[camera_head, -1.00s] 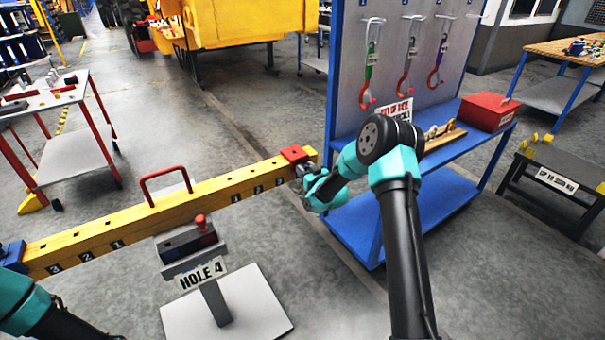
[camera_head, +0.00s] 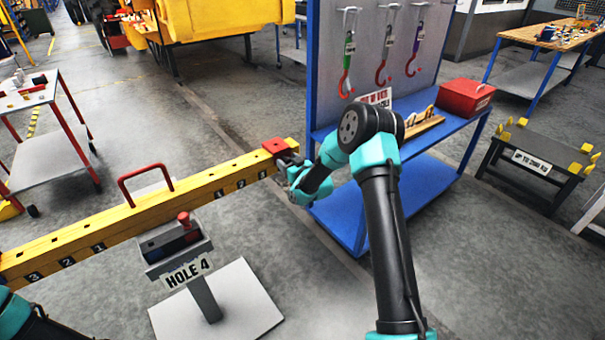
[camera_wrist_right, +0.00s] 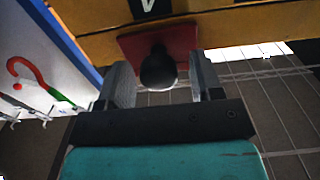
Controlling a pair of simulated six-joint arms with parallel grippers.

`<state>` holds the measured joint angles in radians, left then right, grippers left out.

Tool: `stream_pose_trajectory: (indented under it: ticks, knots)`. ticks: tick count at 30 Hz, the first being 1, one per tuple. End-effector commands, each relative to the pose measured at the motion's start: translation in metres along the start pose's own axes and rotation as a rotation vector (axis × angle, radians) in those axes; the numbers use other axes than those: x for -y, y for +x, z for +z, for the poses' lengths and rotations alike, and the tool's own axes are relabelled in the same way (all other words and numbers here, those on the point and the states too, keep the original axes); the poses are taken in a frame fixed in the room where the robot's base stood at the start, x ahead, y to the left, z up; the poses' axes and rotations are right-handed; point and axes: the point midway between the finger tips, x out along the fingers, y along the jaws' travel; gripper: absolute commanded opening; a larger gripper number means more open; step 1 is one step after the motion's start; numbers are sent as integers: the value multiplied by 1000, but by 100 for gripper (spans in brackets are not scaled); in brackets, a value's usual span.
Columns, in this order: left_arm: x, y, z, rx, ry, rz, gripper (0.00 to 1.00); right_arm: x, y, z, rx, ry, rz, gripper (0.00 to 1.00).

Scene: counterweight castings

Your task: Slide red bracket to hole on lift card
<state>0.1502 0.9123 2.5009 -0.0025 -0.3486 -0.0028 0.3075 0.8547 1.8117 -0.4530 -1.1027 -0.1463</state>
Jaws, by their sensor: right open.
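The red bracket (camera_head: 274,146) sits around the yellow beam (camera_head: 120,215) near its right end. The lift card (camera_head: 187,272) reads HOLE 4 and is fixed to a stand in front of the beam. My right gripper (camera_head: 291,166) is at the bracket's near side. In the right wrist view, the bracket (camera_wrist_right: 176,42) carries a dark round knob (camera_wrist_right: 158,70), which lies between the open fingers of my right gripper (camera_wrist_right: 154,84). I cannot tell whether the fingers touch it. My left arm shows at the lower left, but its gripper is out of view.
A red handle (camera_head: 146,170) rises from the beam's middle. A blue rack (camera_head: 385,196) with hanging hooks stands close behind my right arm. Printed numbers mark the beam's near face.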

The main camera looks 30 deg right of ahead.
Motion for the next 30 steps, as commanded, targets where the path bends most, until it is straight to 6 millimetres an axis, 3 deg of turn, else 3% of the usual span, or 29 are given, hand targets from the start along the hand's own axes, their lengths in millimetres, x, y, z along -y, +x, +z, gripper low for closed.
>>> stream_pose_trajectory:
  ticks: [8, 24, 30]
  knots:
    - [0, 0, 0, 0, 0, 0, 60, -1, -37, 0, 2, 0, 0, 60]
    - [0, 0, 0, 0, 0, 0, 60, -1, -140, 0, 2, 0, 2, 60]
    - [0, 0, 0, 0, 0, 0, 60, -1, -164, 0, 2, 0, 1, 60]
